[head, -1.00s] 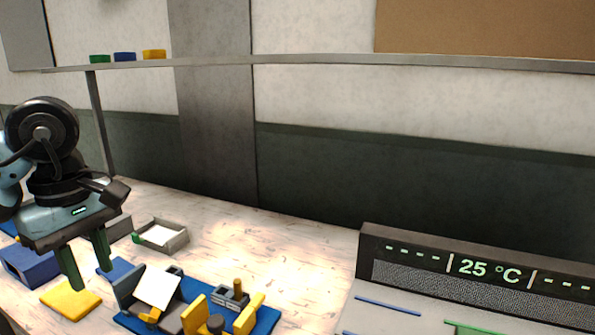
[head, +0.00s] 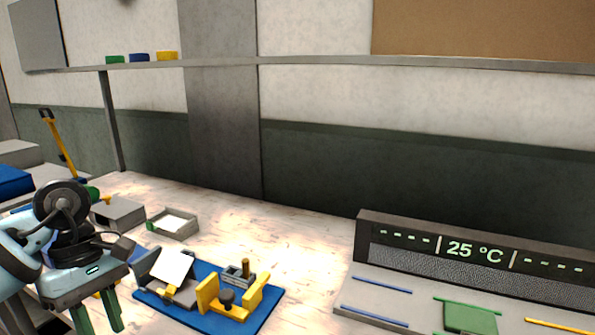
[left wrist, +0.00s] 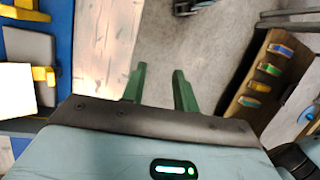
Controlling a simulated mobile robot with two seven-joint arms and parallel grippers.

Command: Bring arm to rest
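My left gripper (head: 97,316) is at the lower left of the head view, in front of the blue fixture board. Its two green fingers point down. In the left wrist view the left gripper (left wrist: 160,88) has its fingers apart with nothing between them, over the table's edge and the floor. My right gripper is in neither view.
The blue board (head: 262,315) carries a grey holder with a white sheet (head: 172,266) and a yellow clamp (head: 208,294). A grey tray (head: 173,224) lies behind it. The display unit (head: 474,250) stands at right. A wooden rack (left wrist: 266,80) with coloured pieces shows in the wrist view.

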